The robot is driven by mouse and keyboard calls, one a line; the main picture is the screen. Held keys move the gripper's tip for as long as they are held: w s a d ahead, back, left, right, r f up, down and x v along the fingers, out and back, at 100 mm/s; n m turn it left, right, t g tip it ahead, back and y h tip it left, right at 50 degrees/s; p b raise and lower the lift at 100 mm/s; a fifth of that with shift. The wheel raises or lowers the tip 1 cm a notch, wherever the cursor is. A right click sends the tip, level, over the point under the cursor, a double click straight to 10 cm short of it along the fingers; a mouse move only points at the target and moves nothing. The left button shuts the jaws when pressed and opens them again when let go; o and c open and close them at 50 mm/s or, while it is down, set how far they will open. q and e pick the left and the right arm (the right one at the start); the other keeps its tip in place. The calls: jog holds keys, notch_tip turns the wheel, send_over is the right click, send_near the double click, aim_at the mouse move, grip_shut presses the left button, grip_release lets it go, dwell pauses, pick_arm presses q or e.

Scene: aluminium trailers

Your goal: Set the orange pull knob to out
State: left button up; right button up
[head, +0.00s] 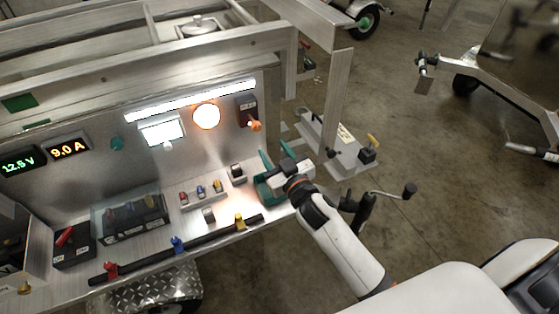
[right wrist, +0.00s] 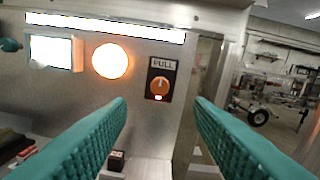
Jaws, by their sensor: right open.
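The orange pull knob (right wrist: 159,87) sits on a dark plate marked PULL (right wrist: 161,67) on the upright metal panel. In the head view the knob (head: 256,125) shows at the panel's right end. I cannot tell for sure how far it stands out. My right gripper (head: 273,150) is open and empty, below and in front of the knob. In the right wrist view its teal fingers (right wrist: 161,102) are spread to either side of the knob, with a gap between them and the panel. My left gripper is not in view.
A lit round orange lamp (head: 206,116) and a lit white screen (head: 162,131) are left of the knob. Small coloured switches (head: 202,191) and a black bar with coloured clips (head: 175,250) lie on the shelf below. A metal post (head: 337,100) stands to the right.

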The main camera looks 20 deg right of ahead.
jog(key=shift+s, duration=1.4)
jog(key=s+f+g, duration=0.3)
jog(key=s+g, duration=0.2)
jog(key=s, duration=0.4)
jog(key=s+f+g+h, duration=0.1)
jog(key=s+f+g, duration=0.25)
jog(key=s, duration=0.55)
jog(key=s+f+g, duration=0.3)
jog(key=s+g, duration=0.3)
jog(key=s, duration=0.2)
notch_tip(320, 180, down, 28)
jog(key=s+g, duration=0.1)
jog(key=s, duration=0.2)
jog(key=s+d+f+g, duration=0.1)
jog(key=s+d+f, duration=0.1)
jog(key=s+f, duration=1.2)
jog(key=shift+s+d+f, duration=0.15)
jog(key=shift+s+d, duration=0.25)
jog(key=shift+s, duration=0.3)
